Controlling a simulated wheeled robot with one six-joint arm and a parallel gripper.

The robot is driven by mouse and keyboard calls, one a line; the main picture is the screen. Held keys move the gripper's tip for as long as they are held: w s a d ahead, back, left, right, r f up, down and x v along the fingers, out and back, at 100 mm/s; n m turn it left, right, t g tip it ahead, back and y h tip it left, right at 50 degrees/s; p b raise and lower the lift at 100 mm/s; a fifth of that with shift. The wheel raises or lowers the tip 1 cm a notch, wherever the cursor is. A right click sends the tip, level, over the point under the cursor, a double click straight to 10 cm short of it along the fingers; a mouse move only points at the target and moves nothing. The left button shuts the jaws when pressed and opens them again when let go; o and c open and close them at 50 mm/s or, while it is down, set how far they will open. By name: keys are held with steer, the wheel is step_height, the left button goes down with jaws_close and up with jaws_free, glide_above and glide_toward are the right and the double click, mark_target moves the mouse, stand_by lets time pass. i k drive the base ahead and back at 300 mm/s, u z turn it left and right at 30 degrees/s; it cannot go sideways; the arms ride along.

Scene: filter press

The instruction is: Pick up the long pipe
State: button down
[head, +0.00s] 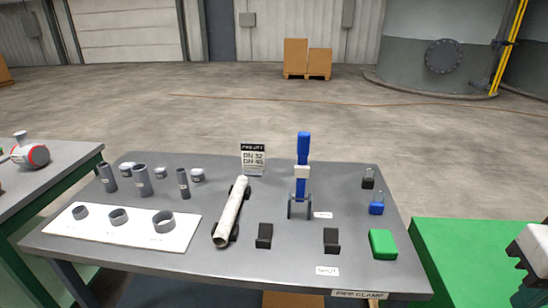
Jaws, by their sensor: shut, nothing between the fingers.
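The long pipe (231,212) is pale and lies slantwise on the grey table, its near end toward the lower left. Dark supports show under it near both ends. My gripper (516,257) is at the right edge of the head view, partly cut off. It is far to the right of the pipe, shut and empty, over the green surface.
A blue-handled pipe clamp (302,170) stands right of the pipe. Two black brackets (264,236) and a green block (383,244) are near the front edge. A sign (253,158) stands behind.

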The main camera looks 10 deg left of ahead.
mark_target(221, 237)
steer(key=u, duration=0.7)
steer(key=k, duration=0.5)
steer(key=u, duration=0.9)
steer(key=i, duration=1.2)
steer(key=z, duration=0.3)
